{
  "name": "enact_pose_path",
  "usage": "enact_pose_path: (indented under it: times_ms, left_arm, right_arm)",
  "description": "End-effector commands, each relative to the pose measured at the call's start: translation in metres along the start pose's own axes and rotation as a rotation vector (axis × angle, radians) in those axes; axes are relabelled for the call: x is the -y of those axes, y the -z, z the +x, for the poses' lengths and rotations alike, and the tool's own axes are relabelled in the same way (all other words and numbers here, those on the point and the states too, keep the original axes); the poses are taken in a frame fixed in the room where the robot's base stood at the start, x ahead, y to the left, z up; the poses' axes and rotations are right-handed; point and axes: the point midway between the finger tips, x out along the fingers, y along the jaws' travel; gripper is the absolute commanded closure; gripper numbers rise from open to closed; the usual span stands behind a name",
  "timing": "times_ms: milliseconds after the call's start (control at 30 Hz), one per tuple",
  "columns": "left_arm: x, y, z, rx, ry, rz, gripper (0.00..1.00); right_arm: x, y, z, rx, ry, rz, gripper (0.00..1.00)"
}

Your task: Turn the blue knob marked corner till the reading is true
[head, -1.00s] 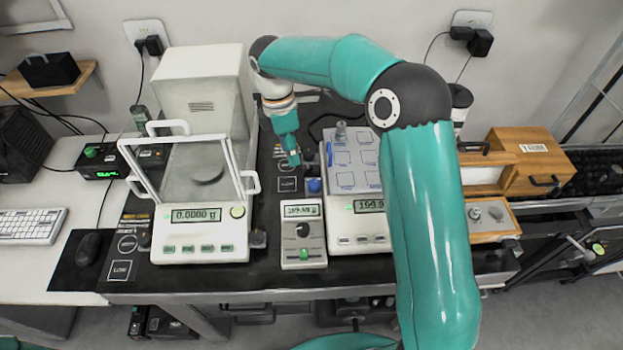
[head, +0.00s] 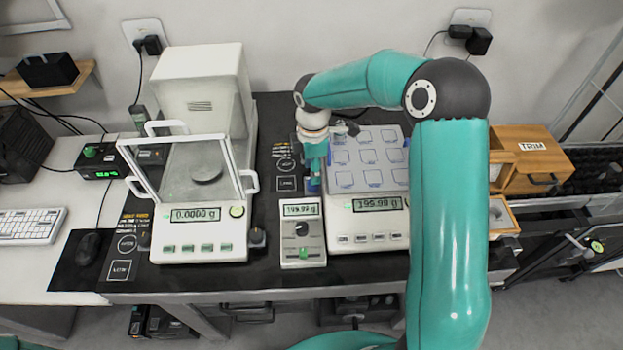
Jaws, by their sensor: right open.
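The blue knob (head: 312,187) is at the left edge of the right-hand balance (head: 372,240), mostly hidden under my right gripper. My right gripper (head: 313,178) is open and points down right over the knob; whether its fingers touch the knob cannot be told. The balance's display (head: 376,205) seems to read about 199.99 g. The small control box (head: 302,250) in front of the knob shows a similar number on its display (head: 301,210). A metal weight (head: 341,128) shows at the back left corner of the marked pan (head: 372,177). My left gripper is out of view.
A larger balance with a glass draft shield (head: 200,250) stands on the left and reads 0.0000 g. A wooden box marked TRIM (head: 540,150) is at the right, partly behind my right arm. The dark table's front strip (head: 200,285) is clear.

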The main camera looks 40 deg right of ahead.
Motion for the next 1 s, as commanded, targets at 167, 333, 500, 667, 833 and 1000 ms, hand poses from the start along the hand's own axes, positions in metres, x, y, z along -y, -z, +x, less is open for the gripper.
enact_pose_path:
  times_ms: [167,333,500,667,833,1000]
  left_arm:
    - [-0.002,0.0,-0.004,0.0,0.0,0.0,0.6]
    - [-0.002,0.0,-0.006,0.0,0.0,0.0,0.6]
    - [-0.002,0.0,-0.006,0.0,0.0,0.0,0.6]
    - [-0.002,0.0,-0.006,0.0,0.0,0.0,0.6]
    - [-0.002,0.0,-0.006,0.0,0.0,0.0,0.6]
    - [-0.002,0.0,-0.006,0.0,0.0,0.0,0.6]
  right_arm:
    - [0.0,0.0,0.03,0.001,0.003,0.0,0.55]
    - [0.0,0.0,0.046,0.001,0.001,-0.001,0.55]
    - [0.0,0.0,0.05,0.0,0.0,-0.001,0.55]
    - [0.0,0.0,0.05,0.0,-0.001,-0.001,0.55]
    - [-0.001,0.0,0.05,0.0,-0.001,-0.001,0.78]
    - [-0.001,0.0,0.049,0.0,-0.004,0.0,1.0]
